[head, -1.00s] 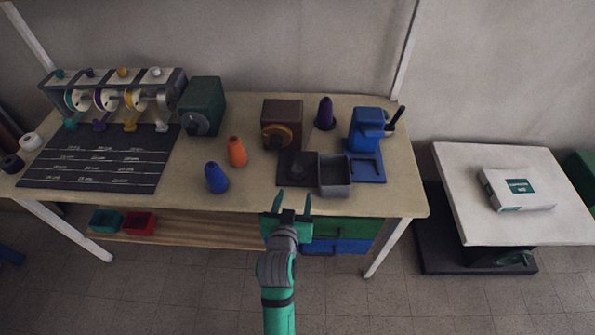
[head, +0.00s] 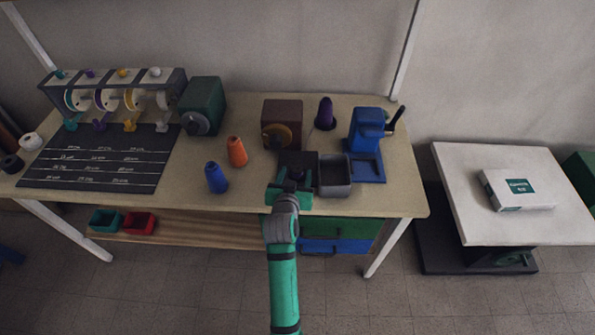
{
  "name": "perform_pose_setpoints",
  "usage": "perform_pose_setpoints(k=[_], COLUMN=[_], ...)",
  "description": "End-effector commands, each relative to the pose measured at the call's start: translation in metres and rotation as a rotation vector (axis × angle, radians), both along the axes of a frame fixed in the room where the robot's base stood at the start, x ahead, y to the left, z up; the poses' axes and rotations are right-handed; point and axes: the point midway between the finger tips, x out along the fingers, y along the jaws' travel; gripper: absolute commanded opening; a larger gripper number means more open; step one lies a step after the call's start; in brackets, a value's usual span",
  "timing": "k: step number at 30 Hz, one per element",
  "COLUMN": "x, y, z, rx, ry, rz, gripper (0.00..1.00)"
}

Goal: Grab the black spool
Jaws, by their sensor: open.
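My gripper (head: 294,178) is open over the front edge of the table, pointing away from me. Its fingers reach over a black plate (head: 296,156). A small dark round thing on that plate, which may be the black spool, is now mostly hidden by the fingers. I cannot tell whether they touch it. A black roll (head: 12,164) also lies at the table's far left end, beside a white roll (head: 31,141).
A grey open box (head: 335,190) stands close right of my gripper, with a blue press (head: 366,135) behind it. A brown machine (head: 282,125) stands behind the plate. Table between cones and plate is clear.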

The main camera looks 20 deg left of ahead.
Motion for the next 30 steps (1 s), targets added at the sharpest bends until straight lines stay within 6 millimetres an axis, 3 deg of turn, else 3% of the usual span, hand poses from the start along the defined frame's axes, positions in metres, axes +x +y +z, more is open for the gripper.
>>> perform_pose_setpoints(k=[5, 13, 19, 30], x=[0.017, 0.019, 0.019, 0.019], y=[0.003, 0.004, 0.004, 0.004], z=[-0.007, -0.008, -0.008, -0.005], rx=[0.0, 0.0, 0.0, 0.001], ry=[0.0, 0.0, 0.0, -0.002], rz=[0.001, 0.001, 0.001, 0.001], gripper=[0.55, 0.55, 0.11, 0.07])
